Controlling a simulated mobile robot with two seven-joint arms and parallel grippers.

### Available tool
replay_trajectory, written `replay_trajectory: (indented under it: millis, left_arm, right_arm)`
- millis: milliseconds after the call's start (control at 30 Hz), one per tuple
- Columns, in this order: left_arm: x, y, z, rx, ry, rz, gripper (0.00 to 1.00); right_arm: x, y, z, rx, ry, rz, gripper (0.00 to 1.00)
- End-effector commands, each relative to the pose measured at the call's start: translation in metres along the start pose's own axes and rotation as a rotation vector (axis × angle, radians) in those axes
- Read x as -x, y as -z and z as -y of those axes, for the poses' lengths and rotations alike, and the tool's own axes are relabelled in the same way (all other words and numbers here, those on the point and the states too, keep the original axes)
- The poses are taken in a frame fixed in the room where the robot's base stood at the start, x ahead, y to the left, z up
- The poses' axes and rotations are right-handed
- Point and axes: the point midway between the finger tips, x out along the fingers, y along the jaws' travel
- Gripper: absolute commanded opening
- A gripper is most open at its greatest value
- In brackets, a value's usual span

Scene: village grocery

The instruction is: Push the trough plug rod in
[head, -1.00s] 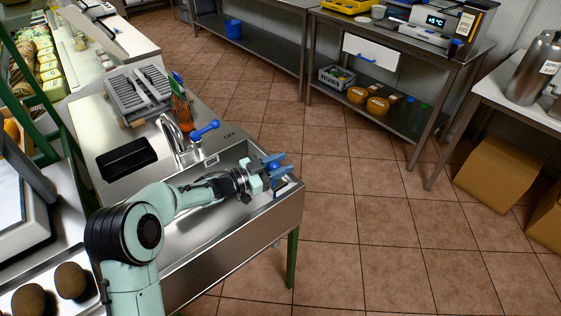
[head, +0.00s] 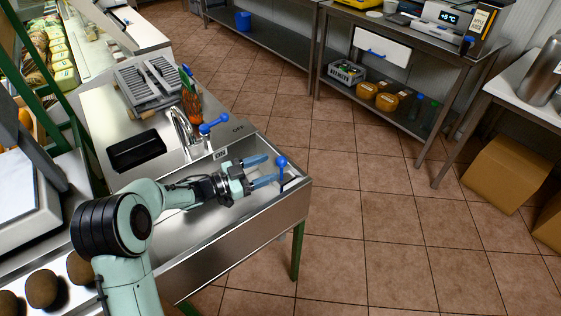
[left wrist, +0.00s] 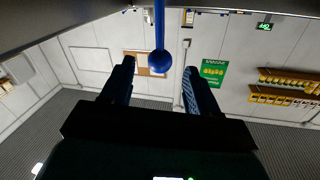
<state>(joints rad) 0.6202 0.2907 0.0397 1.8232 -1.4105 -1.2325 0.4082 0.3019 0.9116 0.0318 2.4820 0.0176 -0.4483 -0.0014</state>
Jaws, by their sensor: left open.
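The trough plug rod (head: 282,163) is blue with a round ball on top and stands at the right end of the steel trough (head: 250,222). My left gripper (head: 272,168) is open and reaches over the trough, its two blue fingers pointing right at the rod. In the left wrist view the rod (left wrist: 160,28) and its ball lie between the lines of the two open fingers (left wrist: 160,66), with nothing gripped. I cannot tell whether the fingers touch the rod. Its lower end is not clear. My right gripper is not in view.
A tap with a blue lever (head: 213,124) stands behind the trough, beside a grey rack (head: 150,85). Brown round items (head: 42,288) and a scale lie at the left. The tiled floor right of the trough is clear up to the steel tables.

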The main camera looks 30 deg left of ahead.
Motion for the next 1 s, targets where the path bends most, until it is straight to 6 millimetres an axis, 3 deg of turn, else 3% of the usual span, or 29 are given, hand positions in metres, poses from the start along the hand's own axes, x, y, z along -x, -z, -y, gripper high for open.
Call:
replay_trajectory:
  millis: [100,333,1000]
  left_arm:
    - [0.026,0.0,0.001,0.0,0.003,0.002,0.6]
    - [0.054,-0.001,0.0,0.001,0.0,0.001,0.6]
    - [0.058,-0.001,0.0,0.001,-0.001,0.001,0.6]
  right_arm:
    - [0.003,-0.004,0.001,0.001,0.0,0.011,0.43]
    - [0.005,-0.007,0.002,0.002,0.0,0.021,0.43]
    - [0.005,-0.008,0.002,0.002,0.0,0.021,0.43]
